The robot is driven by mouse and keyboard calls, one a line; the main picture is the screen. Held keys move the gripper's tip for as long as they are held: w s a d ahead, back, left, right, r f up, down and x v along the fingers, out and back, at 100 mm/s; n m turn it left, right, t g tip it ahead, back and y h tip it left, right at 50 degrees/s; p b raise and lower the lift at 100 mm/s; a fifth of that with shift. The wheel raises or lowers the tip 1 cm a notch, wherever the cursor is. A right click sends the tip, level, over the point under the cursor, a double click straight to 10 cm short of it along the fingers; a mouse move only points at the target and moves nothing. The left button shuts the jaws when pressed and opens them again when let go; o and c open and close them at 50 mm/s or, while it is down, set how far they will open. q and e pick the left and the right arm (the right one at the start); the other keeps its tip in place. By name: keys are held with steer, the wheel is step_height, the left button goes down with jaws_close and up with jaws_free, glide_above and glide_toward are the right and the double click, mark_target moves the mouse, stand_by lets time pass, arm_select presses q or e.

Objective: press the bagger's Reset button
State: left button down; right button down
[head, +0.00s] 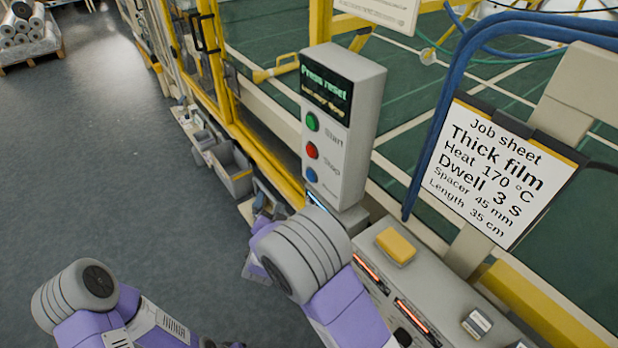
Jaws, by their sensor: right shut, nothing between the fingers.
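The grey control box (345,130) stands upright in the upper middle of the head view. Its dark display (326,88) reads "Press reset" in green, with a smaller line below that I cannot read surely. Under it are the green Start button (312,122), the red Stop button (312,151) and the blue button (311,175), lowest, its label too small to read. My right gripper (262,197) is shut and empty, left of and below the blue button, apart from it and partly hidden by my own wrist. My left gripper is out of view; only its arm shows at lower left.
A job sheet (490,170) hangs at the right beside blue hoses (440,110). Below it is a grey panel with a yellow block (396,246) and lit red slots. A yellow-framed guard (245,130) runs behind. Grey bins (232,168) stand left; open floor lies beyond.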

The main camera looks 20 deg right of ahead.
mark_target(311, 176)
steer(key=shift+m+t+h, duration=0.5)
steer(key=shift+m+h, duration=0.2)
steer(key=shift+m, duration=0.2)
steer(key=r, duration=0.1)
steer(key=a+r, duration=0.1)
steer(key=r, duration=0.3)
steer(key=shift+a, duration=0.3)
steer(key=w+d+b, duration=0.1)
steer(key=w+d, duration=0.2)
steer(key=d, duration=0.5)
steer(key=shift+d+b, duration=0.15)
steer(key=shift+b, duration=0.15)
steer(key=shift+w+d, duration=0.1)
steer(key=shift+d, duration=0.05)
stand_by(0.7)
steer(key=shift+w+d, duration=0.1)
steer(key=shift+d, duration=0.15)
